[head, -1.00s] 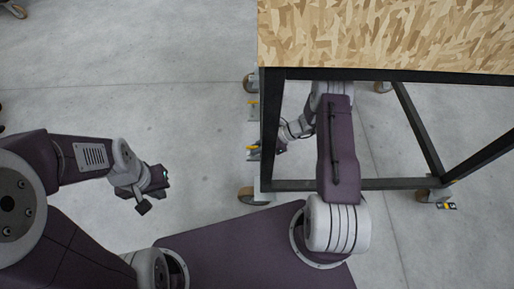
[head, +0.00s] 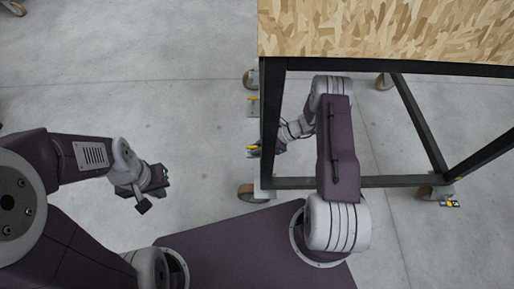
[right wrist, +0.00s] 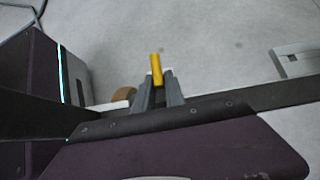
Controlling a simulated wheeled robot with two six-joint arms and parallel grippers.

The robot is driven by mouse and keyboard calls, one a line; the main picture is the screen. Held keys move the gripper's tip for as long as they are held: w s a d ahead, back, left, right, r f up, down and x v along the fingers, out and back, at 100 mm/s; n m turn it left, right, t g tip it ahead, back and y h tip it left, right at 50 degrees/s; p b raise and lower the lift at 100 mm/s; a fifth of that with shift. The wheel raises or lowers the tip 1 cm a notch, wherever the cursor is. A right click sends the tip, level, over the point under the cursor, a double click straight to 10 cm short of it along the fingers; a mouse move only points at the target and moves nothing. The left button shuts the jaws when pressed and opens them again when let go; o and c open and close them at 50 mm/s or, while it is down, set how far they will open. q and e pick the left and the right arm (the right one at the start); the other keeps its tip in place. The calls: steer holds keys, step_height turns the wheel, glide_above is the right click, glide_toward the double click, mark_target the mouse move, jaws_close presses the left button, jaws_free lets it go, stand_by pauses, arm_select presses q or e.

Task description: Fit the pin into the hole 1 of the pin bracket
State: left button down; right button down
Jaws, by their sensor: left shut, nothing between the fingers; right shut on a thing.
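A yellow pin (right wrist: 155,64) sticks up between the fingertips of my right gripper (right wrist: 158,78) in the right wrist view. In the head view my right gripper (head: 257,152) is beside the left leg of the table, with the small yellow pin (head: 251,148) at its tip. My right arm reaches past the table frame, below the top. My left gripper (head: 143,202) is shut and empty over the bare floor at the left. The pin bracket and its hole 1 are in neither view.
A table with a speckled wooden top (head: 390,30) and a black frame (head: 270,125) stands on casters at the upper right. Its bare visible top is above my right arm. A black frame bar (right wrist: 165,118) crosses close to my right gripper.

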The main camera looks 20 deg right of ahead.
steer(key=c, duration=1.3)
jaws_free()
steer(key=shift+d+r+p, duration=0.2)
steer(key=shift+r+p, duration=0.05)
steer(key=shift+p, duration=0.05)
steer(key=p+v, duration=0.4)
steer(key=v, duration=0.4)
steer(key=shift+s+d+p, duration=0.15)
steer(key=shift+d+p, duration=0.1)
steer(key=shift+p, duration=0.1)
